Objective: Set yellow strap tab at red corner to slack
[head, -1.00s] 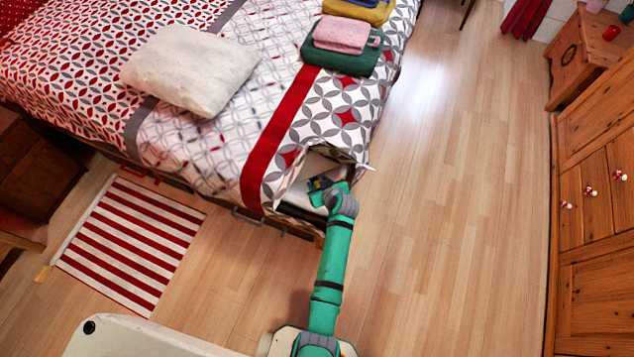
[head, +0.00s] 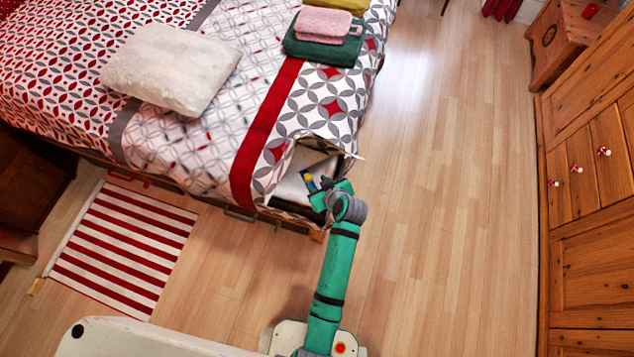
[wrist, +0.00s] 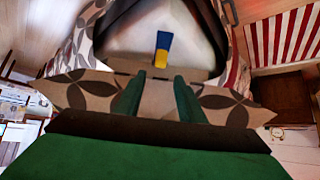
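At the near corner of the bed, the patterned cover is folded open over a pale mattress corner (head: 290,188). A small tab, blue with a yellow end (head: 310,179), lies on that pale surface. In the wrist view the tab (wrist: 162,48) stands beyond my fingertips, its yellow end (wrist: 160,59) toward me. My gripper (head: 328,188) is at the opening, just right of the tab and apart from it. In the wrist view my gripper (wrist: 158,92) has its two green fingers spread. A cover edge (wrist: 85,92) crosses near them; whether it touches them is unclear.
A red band (head: 266,135) runs down the cover beside the opening. A white pillow (head: 170,66) and folded towels (head: 322,48) lie on the bed. A striped rug (head: 125,245) is at left, a wooden cabinet (head: 590,220) at right. The floor between is clear.

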